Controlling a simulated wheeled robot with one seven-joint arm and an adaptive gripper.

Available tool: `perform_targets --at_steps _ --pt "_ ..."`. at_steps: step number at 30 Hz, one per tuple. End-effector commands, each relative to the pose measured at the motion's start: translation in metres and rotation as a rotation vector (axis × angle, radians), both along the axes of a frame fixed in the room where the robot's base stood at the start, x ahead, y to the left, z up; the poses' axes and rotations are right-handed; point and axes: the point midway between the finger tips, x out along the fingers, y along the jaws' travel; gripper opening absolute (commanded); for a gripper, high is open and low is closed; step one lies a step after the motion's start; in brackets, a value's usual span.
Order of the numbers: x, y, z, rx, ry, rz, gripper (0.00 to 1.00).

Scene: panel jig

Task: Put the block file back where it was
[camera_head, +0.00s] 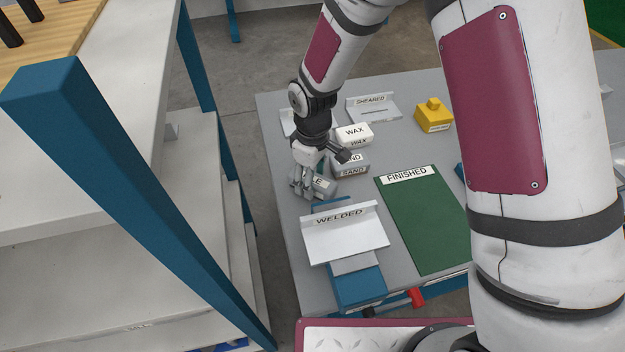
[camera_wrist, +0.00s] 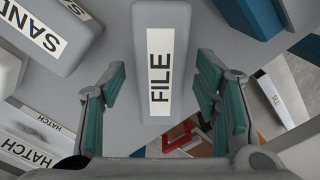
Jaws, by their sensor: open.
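The grey block file (camera_wrist: 160,25), with a white FILE label, shows in the middle of the wrist view. In the head view the block file (camera_head: 321,184) is partly hidden by my gripper, and only the end of its label shows. My gripper (camera_head: 312,188) is open and low over the table's left side, at the block. In the wrist view my gripper (camera_wrist: 160,100) has one teal-padded finger on each side of the block's near end, with gaps visible between pads and block.
The SAND block (camera_head: 351,164) and white WAX block (camera_head: 354,134) stand close behind the file. The WELDED holder (camera_head: 345,240) is in front, the green FINISHED mat (camera_head: 425,220) to the right. A yellow block (camera_head: 433,115) stands farther back. A blue-legged rack (camera_head: 130,185) is at left.

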Motion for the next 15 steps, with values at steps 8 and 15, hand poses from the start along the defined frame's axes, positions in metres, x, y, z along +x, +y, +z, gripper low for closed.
perform_targets --at_steps 8,15 --pt "0.001 0.000 0.058 0.002 -0.005 -0.002 0.56" --pt "0.001 0.000 0.095 0.001 -0.003 -0.001 0.56"
